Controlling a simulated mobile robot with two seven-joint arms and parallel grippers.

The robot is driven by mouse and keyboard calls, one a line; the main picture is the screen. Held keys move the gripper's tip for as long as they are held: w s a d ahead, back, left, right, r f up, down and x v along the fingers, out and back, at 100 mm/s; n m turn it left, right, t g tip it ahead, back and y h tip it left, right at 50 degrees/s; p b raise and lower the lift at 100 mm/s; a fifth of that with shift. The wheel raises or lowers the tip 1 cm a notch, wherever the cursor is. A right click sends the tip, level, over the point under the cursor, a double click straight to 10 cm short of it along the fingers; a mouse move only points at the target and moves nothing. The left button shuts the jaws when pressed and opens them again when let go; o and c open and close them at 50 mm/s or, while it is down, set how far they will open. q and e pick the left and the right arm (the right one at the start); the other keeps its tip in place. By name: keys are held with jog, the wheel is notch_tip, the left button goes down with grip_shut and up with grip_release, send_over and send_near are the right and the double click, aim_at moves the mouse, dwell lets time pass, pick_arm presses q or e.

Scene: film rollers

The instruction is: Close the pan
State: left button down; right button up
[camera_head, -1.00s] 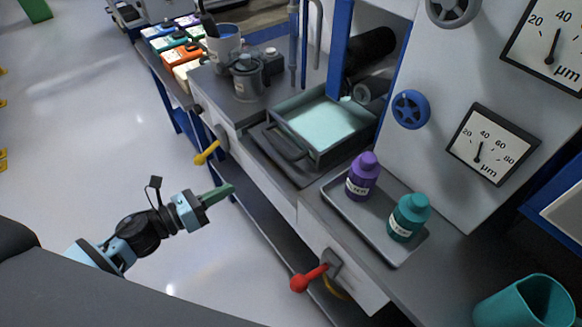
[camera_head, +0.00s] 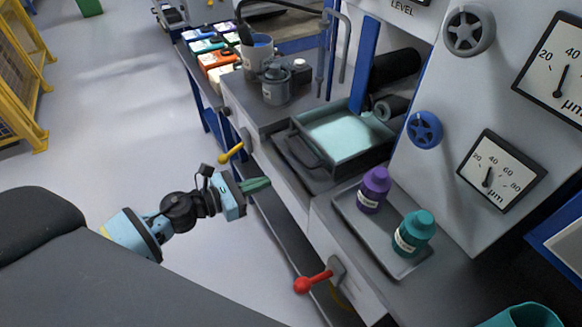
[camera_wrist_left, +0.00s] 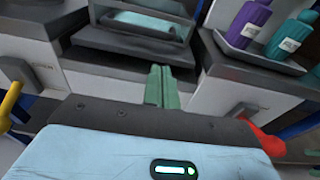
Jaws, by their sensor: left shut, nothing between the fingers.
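The pan (camera_head: 345,137) is a dark rectangular tray with pale teal liquid in it, on the machine's grey top. A dark handle (camera_head: 303,152) is on its near side. The pan also shows at the top of the left wrist view (camera_wrist_left: 135,38). My left gripper (camera_head: 262,184) has green fingers pressed together with nothing between them. It is in front of the counter, below and to the left of the pan, apart from it. In the left wrist view its fingers (camera_wrist_left: 161,86) point toward the pan.
A grey tray (camera_head: 350,212) with a purple bottle (camera_head: 374,190) and a teal bottle (camera_head: 413,233) stands right of the pan. A yellow lever (camera_head: 231,153) and a red lever (camera_head: 312,282) stick out from the counter front. Open floor lies to the left.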

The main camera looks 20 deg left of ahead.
aim_at(307, 161)
pick_arm(q)
jog(key=x, duration=0.3)
jog(key=r+p+x, duration=0.1)
jog(key=x, duration=0.4)
jog(key=shift+w+d+r+p, duration=0.2)
jog(key=shift+w+d+p, duration=0.05)
jog(key=shift+w+p, duration=0.1)
jog(key=shift+w+d, duration=0.1)
jog(key=shift+w, duration=0.05)
pick_arm(e)
jog(key=shift+w+d+r, duration=0.1)
jog(key=shift+w+r, duration=0.1)
jog(key=shift+r, duration=0.3)
jog(key=shift+w+d+r, duration=0.1)
jog(key=shift+w+r, duration=0.05)
jog(key=shift+r, duration=0.3)
pick_arm(q)
jog(key=shift+f, duration=0.1)
jog(key=x, duration=0.3)
jog(key=shift+w+d+b, duration=0.1)
jog(key=shift+d+b, duration=0.15)
jog(key=shift+b, duration=0.15)
jog(key=shift+w+d+r, duration=0.2)
jog(key=shift+w+d, duration=0.1)
jog(key=shift+w, duration=0.1)
pick_arm(e)
jog(key=shift+w+f, duration=0.15)
jog(key=shift+f, duration=0.15)
